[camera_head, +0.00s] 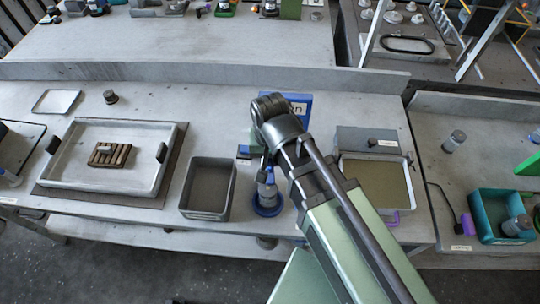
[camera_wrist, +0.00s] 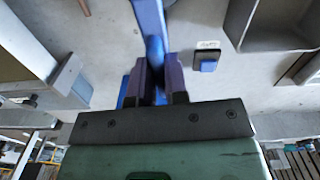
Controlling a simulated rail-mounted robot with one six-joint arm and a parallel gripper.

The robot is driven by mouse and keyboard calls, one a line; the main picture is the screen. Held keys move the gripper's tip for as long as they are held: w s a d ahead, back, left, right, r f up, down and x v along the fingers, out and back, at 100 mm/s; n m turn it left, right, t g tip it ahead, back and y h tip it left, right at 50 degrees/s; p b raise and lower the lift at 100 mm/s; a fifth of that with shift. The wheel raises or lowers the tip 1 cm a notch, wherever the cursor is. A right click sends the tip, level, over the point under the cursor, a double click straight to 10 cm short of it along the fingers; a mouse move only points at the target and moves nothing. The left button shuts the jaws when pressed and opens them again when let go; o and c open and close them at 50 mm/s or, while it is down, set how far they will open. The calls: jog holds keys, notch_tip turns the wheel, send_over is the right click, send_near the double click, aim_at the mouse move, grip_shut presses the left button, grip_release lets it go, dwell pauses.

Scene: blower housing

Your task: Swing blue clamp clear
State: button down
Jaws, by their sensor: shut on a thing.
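In the wrist view, a long blue bar, which looks like the blue clamp's arm (camera_wrist: 150,18), runs down from the top edge into my gripper (camera_wrist: 156,82). My two dark purple fingers are shut on it, one on each side. More blue shows beside the left finger. In the head view, my arm covers much of the work area, and I cannot make out the fingertips or the clamp clearly. A blue ring (camera_head: 267,210) around the foot of a grey upright part stands below my wrist. A blue-framed sign (camera_head: 299,106) is partly hidden behind my arm.
An open grey bin (camera_head: 207,189) stands left of the blue ring. A white tray (camera_head: 89,181) with brown blocks lies further left. A tan-floored tray (camera_head: 376,188) is right of my arm.

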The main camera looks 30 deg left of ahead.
jog(key=n, duration=0.8)
jog(key=shift+n, duration=0.3)
jog(key=n, duration=0.4)
jog(key=shift+n, duration=1.9)
jog(key=c, duration=1.1)
grip_release()
jog(key=shift+c, duration=0.2)
